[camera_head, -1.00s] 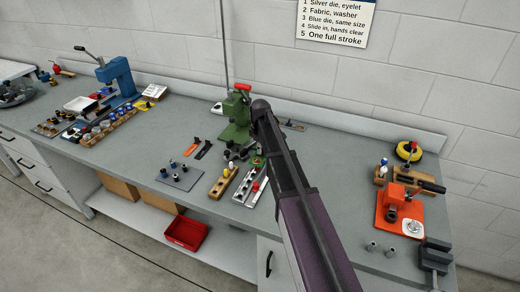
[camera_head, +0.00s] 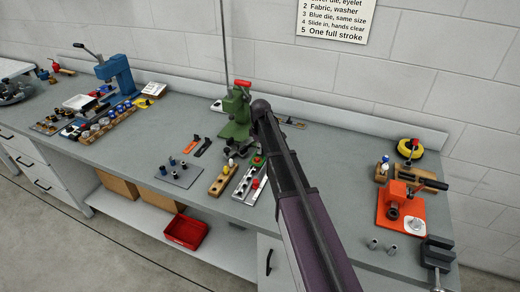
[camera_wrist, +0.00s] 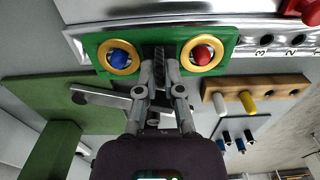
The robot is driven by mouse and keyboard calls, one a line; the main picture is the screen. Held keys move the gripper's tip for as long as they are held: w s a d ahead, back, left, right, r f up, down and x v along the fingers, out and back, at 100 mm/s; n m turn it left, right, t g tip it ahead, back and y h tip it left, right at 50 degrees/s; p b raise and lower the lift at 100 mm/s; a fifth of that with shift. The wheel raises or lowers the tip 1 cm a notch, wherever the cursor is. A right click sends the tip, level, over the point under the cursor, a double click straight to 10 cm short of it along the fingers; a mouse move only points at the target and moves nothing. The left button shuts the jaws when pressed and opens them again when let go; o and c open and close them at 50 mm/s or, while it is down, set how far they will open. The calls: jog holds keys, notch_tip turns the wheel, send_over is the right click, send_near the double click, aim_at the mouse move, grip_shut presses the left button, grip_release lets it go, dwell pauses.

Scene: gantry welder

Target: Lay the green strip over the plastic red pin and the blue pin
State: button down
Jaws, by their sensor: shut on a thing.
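The green strip (camera_wrist: 158,38) runs across the top of the wrist view, with a brass-ringed hole near each end. The blue pin (camera_wrist: 119,57) shows inside the left ring and the red pin (camera_wrist: 202,54) inside the right ring. I cannot tell how far down the strip sits on them. My gripper (camera_wrist: 161,72) is shut on the middle of the strip, between the two rings.
A silver rail (camera_wrist: 275,38) with numbered holes lies under the strip and carries another red knob (camera_wrist: 302,11). A wooden block (camera_wrist: 258,92) with pegs and a grey plate (camera_wrist: 240,132) with dark pegs are close by. A green press (camera_head: 236,115) stands behind.

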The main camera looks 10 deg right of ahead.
jog(key=shift+f+b, duration=1.1)
jog(key=shift+f, duration=0.05)
jog(key=c, duration=0.7)
grip_release()
jog(key=shift+r, duration=0.2)
